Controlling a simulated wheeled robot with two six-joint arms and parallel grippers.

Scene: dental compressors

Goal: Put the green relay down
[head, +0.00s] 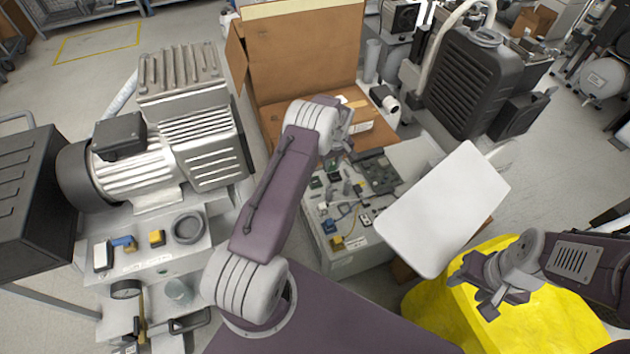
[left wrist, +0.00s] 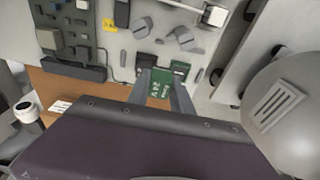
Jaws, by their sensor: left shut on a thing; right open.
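The green relay (left wrist: 159,88) is a small green piece with white lettering, between the fingers of my left gripper (left wrist: 163,92) in the left wrist view. That gripper is shut on it. In the head view my left gripper (head: 342,148) is above the far side of the grey parts bench (head: 352,264); my wrist partly hides it, and I cannot clearly make out the relay there. Another small green piece (left wrist: 180,68) lies just beyond the fingers in the wrist view. My right gripper (head: 472,290) is open and empty over the yellow bin (head: 530,325).
A large open cardboard box (head: 300,55) stands behind the bench. A white panel (head: 445,210) rises at its right. A dark circuit board (head: 378,175) and several small parts crowd the bench top. A compressor (head: 150,165) stands on the left cart.

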